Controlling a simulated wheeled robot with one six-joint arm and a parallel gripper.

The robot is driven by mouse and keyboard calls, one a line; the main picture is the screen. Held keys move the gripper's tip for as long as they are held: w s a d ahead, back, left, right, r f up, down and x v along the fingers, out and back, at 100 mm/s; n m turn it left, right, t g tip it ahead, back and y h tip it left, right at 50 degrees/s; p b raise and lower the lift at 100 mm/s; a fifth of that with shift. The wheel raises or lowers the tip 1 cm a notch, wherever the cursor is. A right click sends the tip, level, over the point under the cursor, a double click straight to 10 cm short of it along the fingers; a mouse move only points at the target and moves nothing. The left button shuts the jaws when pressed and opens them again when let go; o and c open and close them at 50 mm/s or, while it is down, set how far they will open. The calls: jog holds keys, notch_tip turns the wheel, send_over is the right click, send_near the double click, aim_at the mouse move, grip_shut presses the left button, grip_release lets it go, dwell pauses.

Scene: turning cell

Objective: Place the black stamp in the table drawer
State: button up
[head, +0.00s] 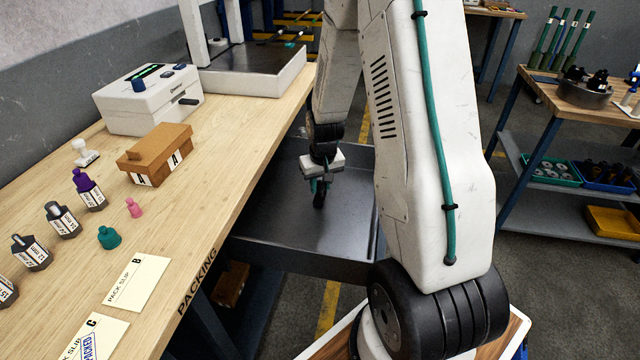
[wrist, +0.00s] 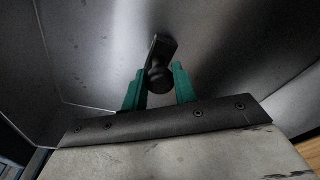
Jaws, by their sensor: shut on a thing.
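The table drawer (head: 270,215) is pulled open from the packing table, a dark grey metal tray with a bare floor. My gripper (head: 319,184) points down inside the drawer's outline. Its green fingers (wrist: 159,92) are shut on the black stamp (wrist: 158,68), which also shows as a small dark shape below the fingers in the head view (head: 319,199). In the wrist view the drawer's metal floor (wrist: 90,50) fills the background. I cannot tell whether the stamp touches the floor.
The packing table (head: 215,165) carries a brown box (head: 155,152), a white stamp (head: 84,153), several labelled holders, a teal piece (head: 109,238), a pink piece (head: 134,208) and pack slips (head: 137,284). A white device (head: 148,100) stands behind. A side bench (head: 580,95) is at the right.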

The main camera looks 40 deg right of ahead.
aim_at(322, 200)
jog(key=o, duration=0.8)
jog(key=shift+f, duration=0.1)
notch_tip(322, 200, up, 12)
jog(key=s, duration=0.2)
jog(key=s+a+r+n, duration=0.2)
jog(key=s+a+r, duration=0.7)
jog(key=a+r, duration=0.35)
jog(key=shift+n, duration=0.8)
jog(key=s+a+r, duration=0.1)
jog(key=s+a, duration=0.1)
jog(key=s, duration=0.3)
jog(key=s+a+r, duration=0.2)
jog(key=s, duration=0.2)
jog(key=s+a+r, duration=0.2)
jog(key=s, duration=0.3)
jog(key=shift+s+a, duration=0.1)
jog(key=shift+s, duration=0.2)
